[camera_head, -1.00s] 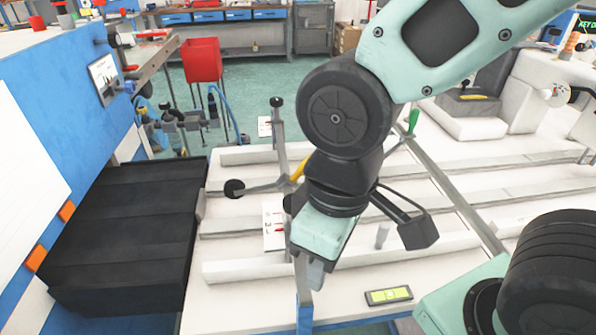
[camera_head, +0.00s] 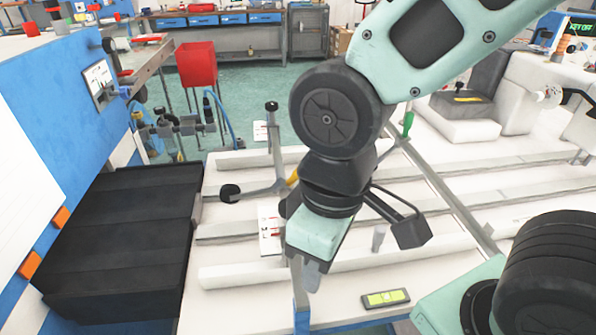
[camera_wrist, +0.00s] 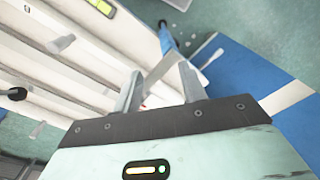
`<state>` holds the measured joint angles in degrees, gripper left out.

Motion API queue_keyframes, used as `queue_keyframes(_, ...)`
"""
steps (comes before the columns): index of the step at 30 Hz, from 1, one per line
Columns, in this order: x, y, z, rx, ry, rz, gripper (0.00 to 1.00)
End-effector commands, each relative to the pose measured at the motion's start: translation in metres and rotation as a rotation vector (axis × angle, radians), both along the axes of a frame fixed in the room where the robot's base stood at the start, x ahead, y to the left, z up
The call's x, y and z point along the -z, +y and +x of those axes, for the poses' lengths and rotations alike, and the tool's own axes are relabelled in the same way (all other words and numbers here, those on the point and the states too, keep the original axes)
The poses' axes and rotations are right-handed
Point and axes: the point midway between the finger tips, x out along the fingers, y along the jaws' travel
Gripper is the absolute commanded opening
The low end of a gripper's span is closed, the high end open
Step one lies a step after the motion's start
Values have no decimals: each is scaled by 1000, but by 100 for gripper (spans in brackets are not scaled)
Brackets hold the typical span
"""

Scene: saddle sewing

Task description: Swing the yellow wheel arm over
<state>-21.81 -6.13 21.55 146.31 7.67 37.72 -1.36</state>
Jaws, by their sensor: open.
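The yellow wheel arm shows in the head view as a small yellow piece (camera_head: 293,176), mostly hidden behind my arm. A grey bar ending in a black wheel (camera_head: 230,193) reaches left from beside it, over the white rails. My gripper (camera_head: 311,276) hangs in front of and below the yellow piece, apart from it, near the table's front edge. In the wrist view my gripper (camera_wrist: 155,76) shows two separated fingers with nothing held between them. A black round end (camera_wrist: 17,94) lies far left there; I cannot tell if it is the wheel.
A green-yellow level (camera_head: 386,298) lies on the white table near the front. A black stepped block (camera_head: 120,240) stands left of the table. An upright post with a black knob (camera_head: 271,106) and a green handle (camera_head: 408,122) rise near the rails.

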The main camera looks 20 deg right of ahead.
Motion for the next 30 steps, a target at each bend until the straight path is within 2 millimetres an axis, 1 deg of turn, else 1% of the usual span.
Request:
queue_keyframes(2, -9, -2, 11, 2, 14, 7, 42)
queue_keyframes(5, -23, -7, 35, -10, 39, 32, 42)
queue_keyframes(8, -42, -19, 69, -33, 67, 77, 42)
queue_keyframes(9, -49, -25, 82, -44, 74, 100, 42)
queue_keyframes(11, -59, -36, 102, -61, 81, 138, 42)
queue_keyframes(12, -66, -44, 116, -74, 82, 166, 42)
queue_keyframes(14, -77, -59, 136, -88, 79, 209, 42)
queue_keyframes(15, -84, -70, 149, -101, 71, 239, 42)
queue_keyframes(17, -94, -88, 167, -119, 55, 283, 42)
queue_keyframes(18, -100, -100, 177, -129, 41, 310, 42)
queue_keyframes(21, -113, -128, 198, -155, 0, 368, 42)
queue_keyframes(24, -121, -150, 212, -175, -36, 407, 42)
queue_keyframes(27, -125, -162, 218, -190, -61, 426, 42)
queue_keyframes(30, -123, -164, 220, -197, -67, 434, 42)
